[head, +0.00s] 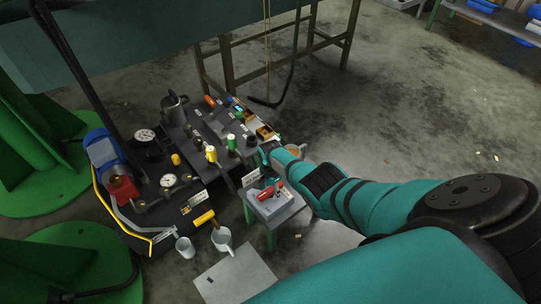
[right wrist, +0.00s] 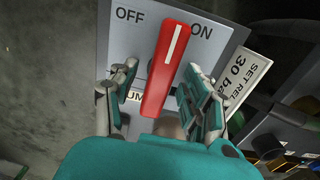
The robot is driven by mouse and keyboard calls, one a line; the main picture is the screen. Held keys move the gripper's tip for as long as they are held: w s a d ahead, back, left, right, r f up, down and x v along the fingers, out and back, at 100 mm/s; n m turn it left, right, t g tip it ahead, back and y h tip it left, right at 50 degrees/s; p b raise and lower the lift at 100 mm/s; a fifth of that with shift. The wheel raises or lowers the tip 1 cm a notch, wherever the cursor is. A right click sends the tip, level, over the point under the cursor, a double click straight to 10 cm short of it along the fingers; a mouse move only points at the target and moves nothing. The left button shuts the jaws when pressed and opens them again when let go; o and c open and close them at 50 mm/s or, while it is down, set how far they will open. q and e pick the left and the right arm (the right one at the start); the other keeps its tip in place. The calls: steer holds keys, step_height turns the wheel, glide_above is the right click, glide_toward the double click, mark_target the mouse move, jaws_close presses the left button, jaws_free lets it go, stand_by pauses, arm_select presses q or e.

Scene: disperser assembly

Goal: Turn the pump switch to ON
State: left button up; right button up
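The pump switch is a red lever with a white stripe (right wrist: 166,70) on a grey box face (right wrist: 222,14) marked OFF at left and ON at right. The stripe end points up and slightly right, between the words and nearer ON. In the head view the red lever (head: 279,187) sits on the grey box (head: 284,208). My right gripper (head: 270,156) is by the box; in the right wrist view its fingers (right wrist: 163,95) are spread on both sides of the lever, with gaps visible. Part of the label below is hidden. My left gripper is not in view.
A white label plate (right wrist: 246,78) is right of the switch. In the head view, a black bench with gauges (head: 169,181), a blue motor (head: 104,152) and bottles (head: 211,154) stands left of the box. Open floor (head: 400,110) lies at the right.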

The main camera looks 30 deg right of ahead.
mark_target(270, 190)
step_height(270, 190, up, 12)
stand_by(0.9)
stand_by(0.4)
